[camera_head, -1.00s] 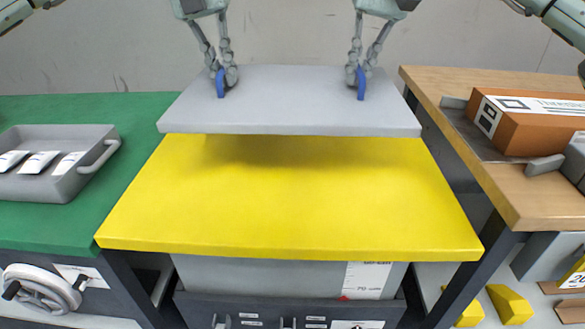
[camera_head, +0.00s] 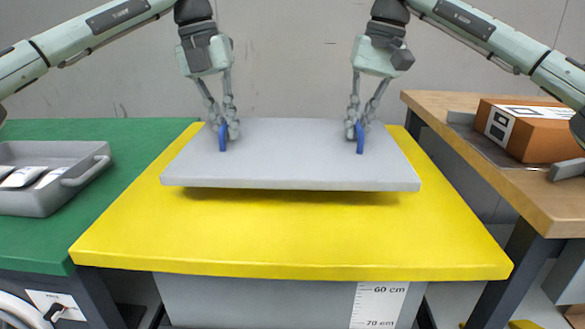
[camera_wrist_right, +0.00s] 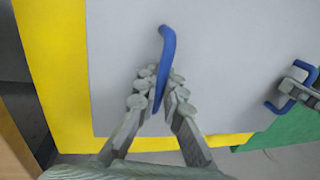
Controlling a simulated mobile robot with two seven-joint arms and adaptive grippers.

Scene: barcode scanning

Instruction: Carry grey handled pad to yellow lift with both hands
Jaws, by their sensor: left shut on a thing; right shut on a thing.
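The grey pad (camera_head: 290,165) is held level just above the yellow lift top (camera_head: 290,240), and its shadow falls on the yellow surface below its front edge. My left gripper (camera_head: 226,138) is shut on the pad's left blue handle. My right gripper (camera_head: 357,136) is shut on the right blue handle (camera_head: 360,140). In the right wrist view my right gripper (camera_wrist_right: 158,95) closes around the blue handle (camera_wrist_right: 167,50), over the grey pad (camera_wrist_right: 220,60). The pad's underside is hidden.
A green table (camera_head: 130,140) with a grey handled tray (camera_head: 60,195) stands on the left. A wooden table (camera_head: 470,120) with an orange-brown box (camera_head: 530,130) stands on the right. Yellow surface is bare in front of and beside the pad.

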